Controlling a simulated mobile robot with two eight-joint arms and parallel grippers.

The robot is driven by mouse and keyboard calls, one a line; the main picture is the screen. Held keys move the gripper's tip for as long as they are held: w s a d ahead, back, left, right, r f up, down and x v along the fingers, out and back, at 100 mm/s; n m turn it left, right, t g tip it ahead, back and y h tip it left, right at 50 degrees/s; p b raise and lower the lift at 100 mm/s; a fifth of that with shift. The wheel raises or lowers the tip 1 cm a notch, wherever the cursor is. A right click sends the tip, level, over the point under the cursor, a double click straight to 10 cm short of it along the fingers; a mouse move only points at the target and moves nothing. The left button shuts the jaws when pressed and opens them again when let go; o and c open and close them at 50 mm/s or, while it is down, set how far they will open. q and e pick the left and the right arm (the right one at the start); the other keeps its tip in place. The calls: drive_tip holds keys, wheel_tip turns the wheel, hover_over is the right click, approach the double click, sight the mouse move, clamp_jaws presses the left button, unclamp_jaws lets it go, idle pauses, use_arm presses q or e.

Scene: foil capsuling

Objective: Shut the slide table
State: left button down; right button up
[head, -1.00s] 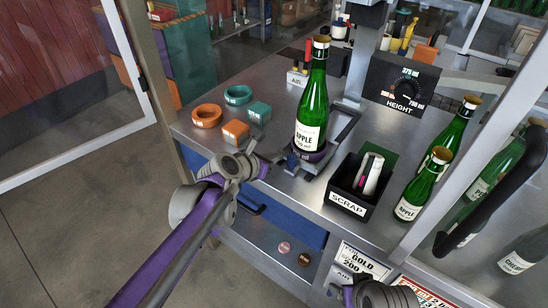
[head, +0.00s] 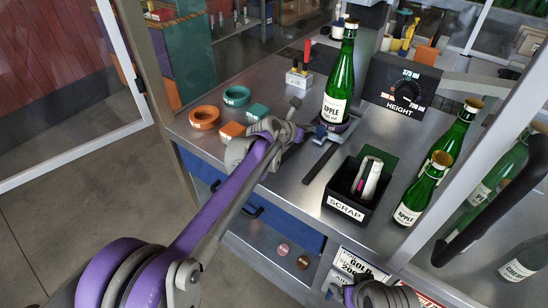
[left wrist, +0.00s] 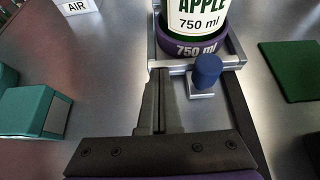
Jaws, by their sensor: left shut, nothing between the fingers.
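The slide table (head: 330,136) carries a green apple bottle (head: 339,85) standing upright in a purple ring (left wrist: 200,47) marked 750 ml. A blue knob (left wrist: 207,70) sits at its front; it also shows in the head view (head: 320,131). Dark rails (head: 319,166) run out in front of the slide. My left gripper (left wrist: 160,73) is shut and empty, its tips at the slide's front edge, left of the knob. Whether they touch is unclear. In the head view my left gripper (head: 303,131) is partly hidden by its wrist. My right gripper's fingers are not visible.
A black scrap bin (head: 350,205) stands right of the rails, with more green bottles (head: 422,190) beyond it. Orange (head: 204,117) and teal (head: 237,96) pieces lie on the left. The height dial box (head: 405,84) stands at the back right.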

sight(316, 121)
use_arm(q)
drive_tip(key=w+d, duration=0.2)
drive_tip(key=shift+w, duration=0.35)
drive_tip(key=shift+w+r, duration=0.1)
drive_tip(key=shift+r, duration=0.1)
